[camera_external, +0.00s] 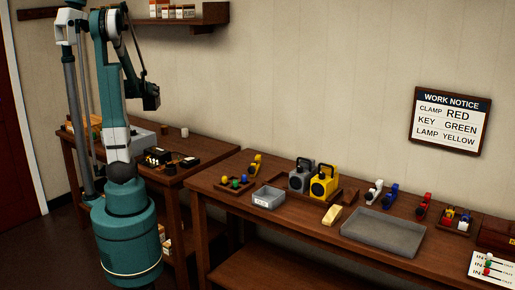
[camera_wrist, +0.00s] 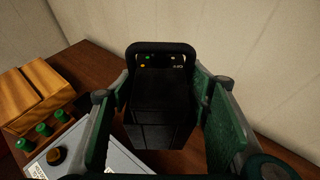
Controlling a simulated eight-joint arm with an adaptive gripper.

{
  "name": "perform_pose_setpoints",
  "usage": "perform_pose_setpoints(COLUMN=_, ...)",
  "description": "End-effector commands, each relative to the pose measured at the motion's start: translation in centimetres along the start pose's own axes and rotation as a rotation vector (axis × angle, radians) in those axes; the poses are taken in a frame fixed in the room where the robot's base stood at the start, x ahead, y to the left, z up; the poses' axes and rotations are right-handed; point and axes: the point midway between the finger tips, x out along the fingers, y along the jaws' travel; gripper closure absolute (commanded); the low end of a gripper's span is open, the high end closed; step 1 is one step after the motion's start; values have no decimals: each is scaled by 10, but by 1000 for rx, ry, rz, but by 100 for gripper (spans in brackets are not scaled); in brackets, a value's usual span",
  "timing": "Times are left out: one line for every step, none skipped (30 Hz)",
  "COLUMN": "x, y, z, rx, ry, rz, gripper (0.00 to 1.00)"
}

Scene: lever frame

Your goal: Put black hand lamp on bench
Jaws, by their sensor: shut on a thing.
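The black hand lamp (camera_wrist: 160,108), a boxy body with a loop handle and small lights on top, fills the middle of the wrist view. My gripper (camera_wrist: 157,120) is shut on it, with green pads on its left and right sides. In the external view, a dark block (camera_external: 150,98) at my arm's end, raised above the left table, appears to be the lamp; finger detail is too small to tell. The long wooden bench (camera_external: 290,222) runs to the right, away from my gripper. Grey (camera_external: 301,177) and yellow (camera_external: 322,181) hand lamps stand upright on it.
The left table (camera_external: 190,178) holds a grey box (camera_wrist: 90,158), wooden boxes (camera_wrist: 35,90) and green-capped items (camera_wrist: 43,129). A grey tray (camera_external: 383,233), a grey bin (camera_external: 268,197) and a yellow block (camera_external: 332,215) occupy the bench. A shelf (camera_external: 175,23) hangs above.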

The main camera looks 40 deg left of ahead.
Motion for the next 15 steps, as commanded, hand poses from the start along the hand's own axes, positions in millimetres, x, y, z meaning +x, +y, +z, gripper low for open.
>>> perform_pose_setpoints(x=-6, y=-1, z=7, rx=-2, ry=-1, rz=9, gripper=87)
perform_pose_setpoints(x=-9, y=-1, z=11, rx=-5, ry=-1, rz=15, gripper=87)
perform_pose_setpoints(x=-13, y=0, z=16, rx=-8, ry=-1, rz=22, gripper=87)
perform_pose_setpoints(x=-16, y=-1, z=19, rx=-9, ry=-2, rz=27, gripper=87)
perform_pose_setpoints(x=-18, y=-1, z=23, rx=-13, ry=-2, rz=32, gripper=87)
perform_pose_setpoints(x=-22, y=-1, z=27, rx=-14, ry=-2, rz=37, gripper=87)
perform_pose_setpoints(x=-24, y=-1, z=30, rx=-16, ry=-2, rz=41, gripper=87)
perform_pose_setpoints(x=-26, y=-1, z=33, rx=-17, ry=-1, rz=45, gripper=87)
perform_pose_setpoints(x=-29, y=-2, z=36, rx=-19, ry=-1, rz=48, gripper=87)
perform_pose_setpoints(x=-30, y=-2, z=38, rx=-20, ry=-1, rz=51, gripper=87)
perform_pose_setpoints(x=-32, y=-2, z=39, rx=-22, ry=-1, rz=54, gripper=87)
perform_pose_setpoints(x=-33, y=-2, z=42, rx=-23, ry=-1, rz=56, gripper=87)
perform_pose_setpoints(x=-34, y=-2, z=43, rx=-23, ry=-1, rz=58, gripper=87)
perform_pose_setpoints(x=-35, y=-2, z=44, rx=-25, ry=-1, rz=60, gripper=87)
perform_pose_setpoints(x=-36, y=-2, z=45, rx=-25, ry=-1, rz=61, gripper=87)
